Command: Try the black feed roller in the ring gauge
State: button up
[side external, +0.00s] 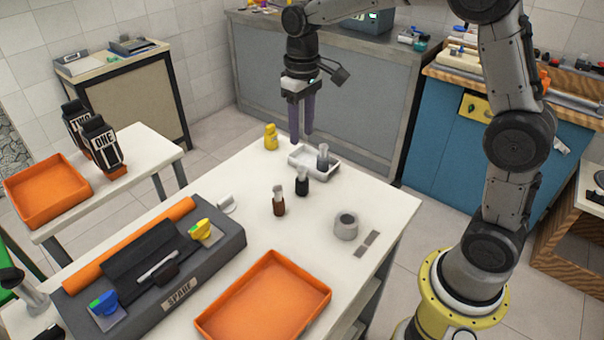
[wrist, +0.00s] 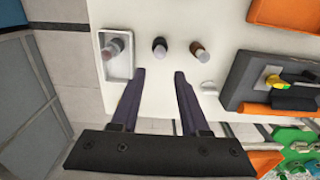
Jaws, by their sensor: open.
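The black feed roller (side external: 301,185) stands upright on the white table, with a pale shaft on top. It also shows in the wrist view (wrist: 159,46), just beyond and between my fingertips. The grey ring gauge (side external: 346,226) sits on the table nearer the right edge; it is not in the wrist view. My gripper (side external: 301,138) hangs fingers down above the table's far side, open and empty. In the wrist view its two fingers (wrist: 158,74) are apart with nothing between the tips.
A brown roller (side external: 279,205) stands near the black one. A grey roller (side external: 323,158) stands in a white tray (side external: 299,164). A yellow bottle (side external: 271,138) is at the back. An orange tray (side external: 283,262) and the dark spare unit (side external: 215,270) fill the front.

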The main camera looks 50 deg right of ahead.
aim_at(302, 168)
jog(key=shift+f, duration=5.2)
grip_shut()
jog(key=shift+r, duration=3.55)
